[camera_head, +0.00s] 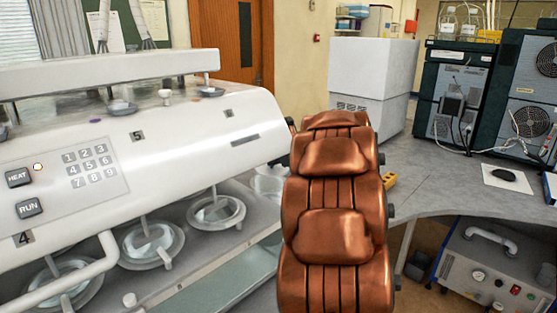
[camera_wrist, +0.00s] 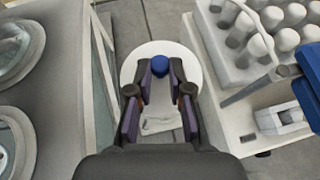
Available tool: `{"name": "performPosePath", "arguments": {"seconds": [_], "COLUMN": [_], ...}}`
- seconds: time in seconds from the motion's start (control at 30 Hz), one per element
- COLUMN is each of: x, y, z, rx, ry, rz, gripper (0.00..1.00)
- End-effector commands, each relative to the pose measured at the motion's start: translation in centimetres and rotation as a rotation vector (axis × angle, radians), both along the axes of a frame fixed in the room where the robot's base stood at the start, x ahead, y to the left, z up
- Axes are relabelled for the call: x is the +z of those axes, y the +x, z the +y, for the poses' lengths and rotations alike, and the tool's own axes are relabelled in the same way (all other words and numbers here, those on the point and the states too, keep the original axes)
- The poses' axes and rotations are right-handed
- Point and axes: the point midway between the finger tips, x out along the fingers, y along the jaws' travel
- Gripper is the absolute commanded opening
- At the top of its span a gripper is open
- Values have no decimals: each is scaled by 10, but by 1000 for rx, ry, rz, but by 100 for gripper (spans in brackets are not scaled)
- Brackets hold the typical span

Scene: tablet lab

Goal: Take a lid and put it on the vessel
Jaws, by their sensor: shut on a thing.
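My gripper (camera_wrist: 160,82) is closed around the blue knob (camera_wrist: 159,65) of a round white lid (camera_wrist: 160,47) in the wrist view. The lid's disc spreads out beneath the fingers, which hide parts of its edge. Neither gripper nor lid can be made out in the head view. Round glass vessels (camera_head: 216,214) sit in the white machine (camera_head: 180,140) in the head view, with rods reaching down into them. Two vessels (camera_wrist: 15,52) also show at the left edge in the wrist view, apart from the lid. Which vessel is meant cannot be told.
In the wrist view, a rack of white-capped items (camera_wrist: 255,47) stands to the right, with a small dispenser-like item (camera_wrist: 280,119) nearer. My copper-coloured arm covers the middle of the head view. A grey bench (camera_head: 455,197) with dark instruments (camera_head: 460,92) lies to the right.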

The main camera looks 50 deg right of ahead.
Motion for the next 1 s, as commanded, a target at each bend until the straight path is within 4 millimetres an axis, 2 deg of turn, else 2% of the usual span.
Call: {"name": "performPosePath", "arguments": {"seconds": [0.37, 0.7, 1.0], "x": [-18, -40, -44], "y": [18, 18, 18], "z": [1, 0, 0], "rx": [3, 2, 2], "ry": [3, 1, 1], "rz": [-2, 1, 0], "gripper": [0, 0, 0]}}
